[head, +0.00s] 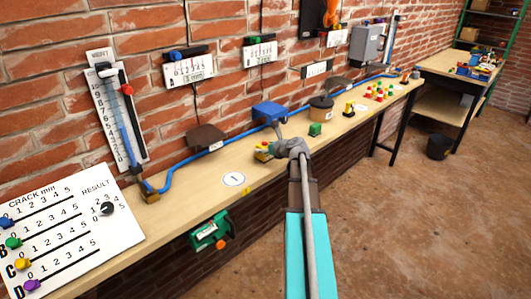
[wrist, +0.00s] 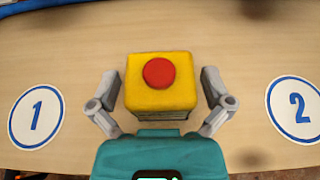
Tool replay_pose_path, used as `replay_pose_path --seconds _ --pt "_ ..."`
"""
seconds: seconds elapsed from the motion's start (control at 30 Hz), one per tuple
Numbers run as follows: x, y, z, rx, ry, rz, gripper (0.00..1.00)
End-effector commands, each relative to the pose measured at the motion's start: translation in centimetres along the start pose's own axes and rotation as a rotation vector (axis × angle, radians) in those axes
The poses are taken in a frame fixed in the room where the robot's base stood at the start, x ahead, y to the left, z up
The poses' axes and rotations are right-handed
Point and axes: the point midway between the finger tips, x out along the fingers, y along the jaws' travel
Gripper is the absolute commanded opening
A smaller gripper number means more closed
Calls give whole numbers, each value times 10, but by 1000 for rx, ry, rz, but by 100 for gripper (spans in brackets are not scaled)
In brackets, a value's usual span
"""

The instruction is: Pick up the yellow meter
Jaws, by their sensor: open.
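A yellow box with a round red button on top, which fits the yellow meter (wrist: 138,93), stands on the wooden bench in the wrist view. My gripper (wrist: 160,88) is open, with one finger at the left side of the box and one at the right. A narrow gap shows on each side, so the fingers appear apart from it. In the head view the yellow meter (head: 261,148) is partly hidden by my gripper (head: 271,153).
Round labels 1 (wrist: 36,116) and 2 (wrist: 297,108) lie either side on the bench. A blue hose (head: 190,179) runs along the bench behind. The bench front is mostly clear.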

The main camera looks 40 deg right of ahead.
Motion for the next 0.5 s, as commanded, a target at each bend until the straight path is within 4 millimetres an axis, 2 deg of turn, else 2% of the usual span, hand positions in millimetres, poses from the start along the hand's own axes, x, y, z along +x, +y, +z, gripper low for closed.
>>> replay_pose_path --seconds 0.27,0.5 --pt "0 0 0 0 0 0 98" --pt "0 0 0 0 0 0 54"
